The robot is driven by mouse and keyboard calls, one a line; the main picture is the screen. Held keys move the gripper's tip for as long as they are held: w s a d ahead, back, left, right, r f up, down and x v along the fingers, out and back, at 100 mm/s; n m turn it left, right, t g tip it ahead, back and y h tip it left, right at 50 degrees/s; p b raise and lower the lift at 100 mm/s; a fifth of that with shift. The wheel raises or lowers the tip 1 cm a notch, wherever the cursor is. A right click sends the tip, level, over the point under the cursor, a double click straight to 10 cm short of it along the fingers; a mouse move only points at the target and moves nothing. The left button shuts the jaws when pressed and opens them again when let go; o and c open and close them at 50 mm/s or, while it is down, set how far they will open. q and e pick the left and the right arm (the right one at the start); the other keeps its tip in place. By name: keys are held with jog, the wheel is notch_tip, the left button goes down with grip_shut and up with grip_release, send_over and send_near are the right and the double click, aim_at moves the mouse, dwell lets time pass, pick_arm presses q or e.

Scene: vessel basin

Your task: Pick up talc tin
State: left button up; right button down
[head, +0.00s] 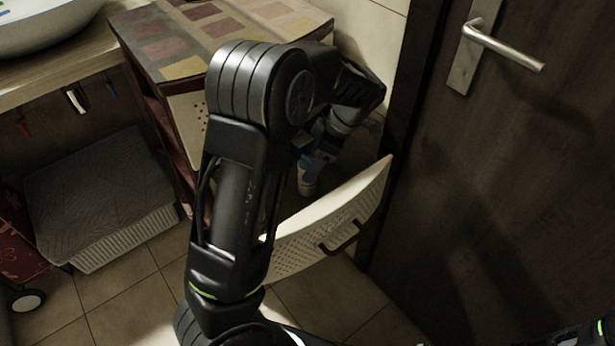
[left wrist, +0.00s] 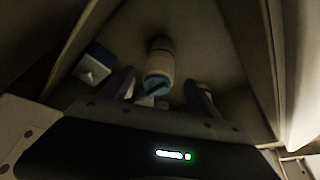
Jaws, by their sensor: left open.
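In the left wrist view, a pale cylinder with a blue end (left wrist: 159,66), which looks like the talc tin, lies in the dim bin. My left gripper (left wrist: 158,86) is open, with one finger on each side of the cylinder's near end. I cannot tell whether the fingers touch it. In the head view my left arm reaches over the bin front, and its gripper is mostly hidden by the arm. A small pale and blue container (head: 309,176) shows below the wrist there; I cannot tell if it is the same one.
The tilted-out perforated bin front (head: 330,220) and the patterned cabinet top (head: 215,35) flank my arm. A dark door (head: 510,180) stands at right.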

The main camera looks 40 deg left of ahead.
aim_at(306, 189)
pick_arm(q)
jog(key=b+x, duration=0.1)
jog(key=x, duration=0.4)
jog(key=shift+w+f, duration=0.1)
jog(key=shift+f, duration=0.1)
jog(key=shift+c, duration=0.2)
jog(key=shift+r, duration=0.1)
grip_shut()
dwell(0.8)
